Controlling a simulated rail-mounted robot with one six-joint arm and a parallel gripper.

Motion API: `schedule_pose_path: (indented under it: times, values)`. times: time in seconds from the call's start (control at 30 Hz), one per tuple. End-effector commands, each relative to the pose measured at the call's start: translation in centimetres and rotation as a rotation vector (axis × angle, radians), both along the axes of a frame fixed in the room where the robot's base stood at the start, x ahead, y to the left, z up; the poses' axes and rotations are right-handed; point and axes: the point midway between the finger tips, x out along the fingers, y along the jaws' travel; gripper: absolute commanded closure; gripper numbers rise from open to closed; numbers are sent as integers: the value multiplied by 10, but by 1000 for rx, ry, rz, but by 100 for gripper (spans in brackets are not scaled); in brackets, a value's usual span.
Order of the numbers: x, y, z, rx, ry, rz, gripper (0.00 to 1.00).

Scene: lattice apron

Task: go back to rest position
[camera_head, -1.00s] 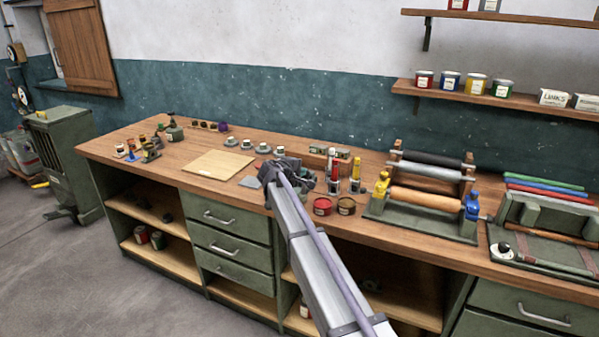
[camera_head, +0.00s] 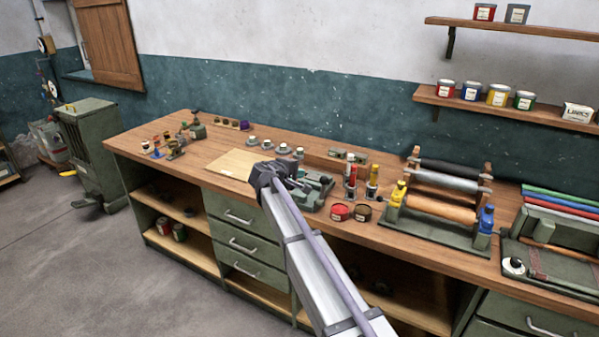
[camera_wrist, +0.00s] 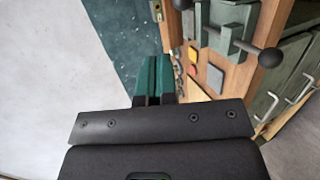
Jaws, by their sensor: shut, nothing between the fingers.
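My gripper (camera_wrist: 155,78) shows in the wrist view with its two green fingers side by side and closed, nothing held between them.
A pale board (camera_head: 232,164) and a green press-like tool (camera_head: 313,186) lie close to my wrist. Open floor (camera_head: 80,260) lies left of the bench.

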Motion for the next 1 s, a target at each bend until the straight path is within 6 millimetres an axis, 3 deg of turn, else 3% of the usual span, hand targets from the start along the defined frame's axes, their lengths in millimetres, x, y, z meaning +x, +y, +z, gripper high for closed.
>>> schedule_pose_path:
  times: [0.07,0.17,0.27,0.4,0.5,0.6,0.7,0.8,1.0]
  values:
    - [-3,-2,-2,24,-1,-27,100]
    - [-38,-9,-23,168,51,-114,100]
    - [-112,-35,-53,376,149,-249,100]
    - [-241,-89,-91,697,327,-497,100]
    - [-330,-117,-104,904,444,-651,100]
    - [-397,-136,-108,1058,517,-755,100]
    - [-426,-158,-108,1125,512,-809,100]
    - [-422,-171,-108,1134,493,-837,100]
    - [-420,-172,-108,1132,492,-835,100]
